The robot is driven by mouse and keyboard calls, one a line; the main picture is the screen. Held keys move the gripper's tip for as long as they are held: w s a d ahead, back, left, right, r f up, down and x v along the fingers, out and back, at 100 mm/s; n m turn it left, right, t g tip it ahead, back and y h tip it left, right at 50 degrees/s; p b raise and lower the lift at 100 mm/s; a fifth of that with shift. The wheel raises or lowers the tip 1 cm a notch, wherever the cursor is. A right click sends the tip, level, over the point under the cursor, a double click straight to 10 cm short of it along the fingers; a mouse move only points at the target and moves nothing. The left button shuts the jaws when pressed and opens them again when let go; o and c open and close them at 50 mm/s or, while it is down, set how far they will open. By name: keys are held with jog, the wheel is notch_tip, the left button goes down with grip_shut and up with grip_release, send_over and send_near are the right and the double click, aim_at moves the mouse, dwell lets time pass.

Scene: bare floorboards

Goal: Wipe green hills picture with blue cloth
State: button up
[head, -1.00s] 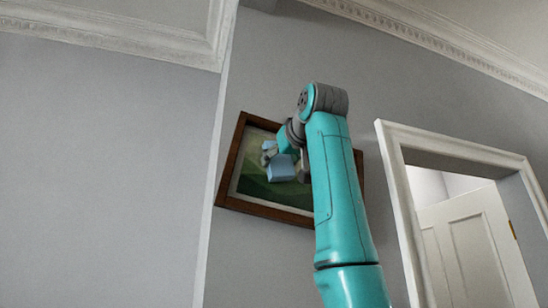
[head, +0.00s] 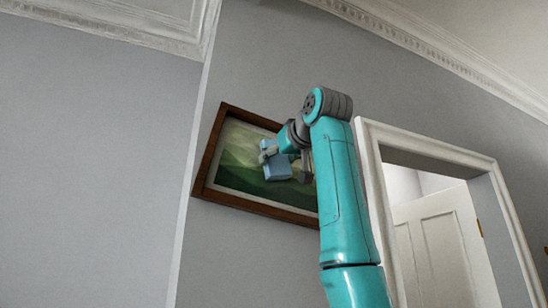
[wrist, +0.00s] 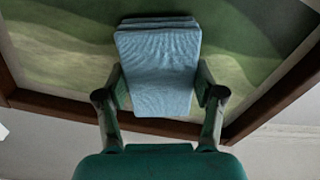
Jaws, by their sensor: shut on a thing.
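The green hills picture (head: 235,172) hangs on the grey wall in a brown wooden frame, partly hidden by my arm. It also fills the upper part of the wrist view (wrist: 62,62). My gripper (head: 272,160) is in front of the picture, left of my arm's elbow. In the wrist view my gripper (wrist: 160,90) is shut on the folded blue cloth (wrist: 158,68), with a finger on each side. The cloth (head: 277,172) shows over the middle of the picture in the head view. I cannot tell whether it touches the picture surface.
A white door frame (head: 372,190) with a partly open white door (head: 450,250) stands right of the picture. A wall corner (head: 192,170) runs close by on the left. White moulding (head: 440,55) lines the ceiling.

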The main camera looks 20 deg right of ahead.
aim_at(295, 170)
jog(key=shift+w+d+f, duration=0.1)
jog(key=shift+d+f, duration=0.1)
jog(key=shift+d, duration=0.9)
jog(key=shift+s+d+f, duration=0.1)
jog(key=shift+d+f, duration=0.1)
jog(key=shift+d, duration=0.85)
jog(key=shift+w+d+f, duration=0.1)
jog(key=shift+d+f, duration=0.1)
jog(key=shift+d, duration=0.9)
jog(key=s, duration=0.6)
jog(key=shift+s, duration=0.2)
jog(key=s, duration=0.2)
jog(key=shift+s, duration=0.35)
jog(key=shift+s, duration=0.1)
